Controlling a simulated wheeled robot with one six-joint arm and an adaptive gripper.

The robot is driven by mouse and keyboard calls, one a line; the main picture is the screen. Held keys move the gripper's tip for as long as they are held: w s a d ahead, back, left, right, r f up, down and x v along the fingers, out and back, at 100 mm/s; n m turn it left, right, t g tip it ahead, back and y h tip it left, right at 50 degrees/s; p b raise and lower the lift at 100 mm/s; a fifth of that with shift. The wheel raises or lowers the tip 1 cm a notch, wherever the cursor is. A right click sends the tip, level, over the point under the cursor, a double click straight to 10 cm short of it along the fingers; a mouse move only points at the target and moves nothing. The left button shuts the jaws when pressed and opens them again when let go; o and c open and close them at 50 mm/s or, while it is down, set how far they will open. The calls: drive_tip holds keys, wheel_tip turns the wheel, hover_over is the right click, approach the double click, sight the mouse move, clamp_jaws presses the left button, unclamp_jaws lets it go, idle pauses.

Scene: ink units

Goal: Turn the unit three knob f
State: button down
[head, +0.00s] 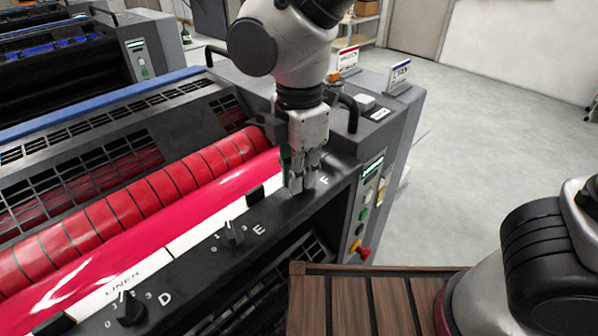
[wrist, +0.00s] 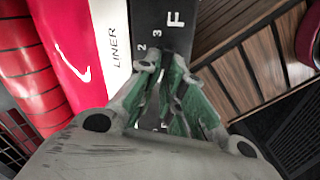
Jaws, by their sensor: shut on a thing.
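My gripper (head: 301,184) reaches down to the dark control rail (head: 190,262) at the spot marked with the letter F (head: 325,181). Its fingers are shut on knob F, which they hide almost fully, so I cannot read its pointer. In the wrist view my gripper (wrist: 165,72) shows green inner pads closed around the knob's place. The white F label (wrist: 176,20) and the scale marks 2 and 3 (wrist: 157,33) show beyond the fingertips.
Knob E (head: 231,235) and knob D (head: 128,308) stand along the same rail. A red ribbed roller (head: 150,195) lies behind it. A side panel with buttons (head: 366,205) is on the right. A slatted wooden top (head: 390,305) is in front.

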idle(0.4)
drive_tip(key=c, duration=1.5)
unclamp_jaws()
drive_tip(key=shift+c, duration=0.2)
drive_tip(key=shift+r, duration=0.15)
wheel_tip(320, 180, up, 12)
